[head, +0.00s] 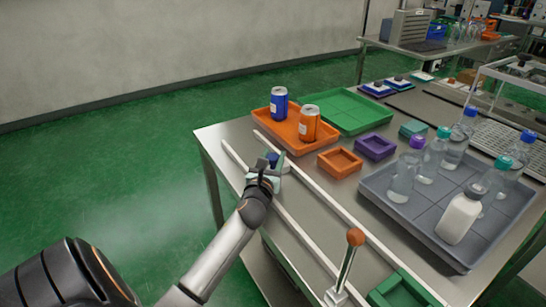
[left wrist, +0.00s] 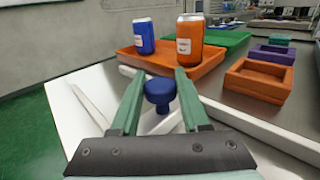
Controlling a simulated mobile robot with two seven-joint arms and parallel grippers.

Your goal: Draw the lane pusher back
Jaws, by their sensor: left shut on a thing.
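The lane pusher shows as a blue knob (head: 272,158) on a pale base, between two long white rails (head: 310,187) on the steel table. The blue knob (left wrist: 160,92) stands upright in the middle of the left wrist view. My left gripper (head: 269,164) reaches in from the left over the lane and is shut on the knob, with its green fingers (left wrist: 158,98) on either side of it. The gripper hides part of the pusher's base. My right gripper is not in view.
An orange tray (head: 290,132) with a blue can (head: 279,103) and an orange can (head: 309,123) stands just beyond the lane. A lever with an orange ball (head: 355,237) rises near the lane's front end. A grey tray (head: 378,200) of bottles is at right.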

